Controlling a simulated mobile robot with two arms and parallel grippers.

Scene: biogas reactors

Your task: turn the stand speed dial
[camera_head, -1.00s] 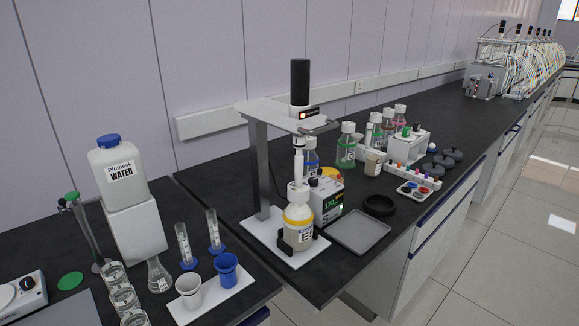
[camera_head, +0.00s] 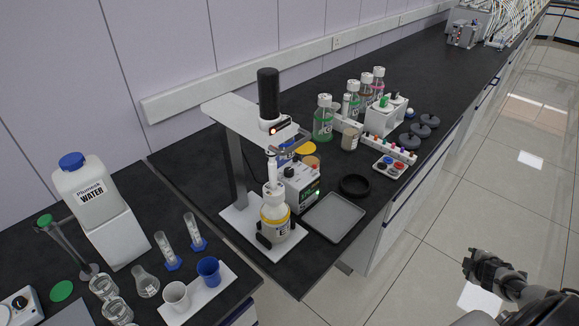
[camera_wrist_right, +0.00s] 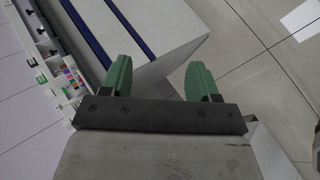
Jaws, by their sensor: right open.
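The stirrer stand (camera_head: 238,170) stands on the middle bench with a black motor (camera_head: 268,92) on top. Below its arm is a bottle (camera_head: 274,214) with a yellow band. A white control box (camera_head: 302,187) beside the bottle has a green display and a dark knob (camera_head: 289,172) on top. A small orange light shows on the motor head; I cannot tell which part is the stand speed dial. My right gripper (camera_head: 494,274) is over the floor at lower right, far from the stand. In the right wrist view its green fingers (camera_wrist_right: 160,78) are apart and empty. My left gripper is out of view.
A grey tray (camera_head: 335,217) and a black ring (camera_head: 354,185) lie right of the control box, near the bench edge. Several capped bottles stand behind. Beakers and a water canister (camera_head: 90,190) are on the left bench. The floor (camera_head: 430,245) is clear.

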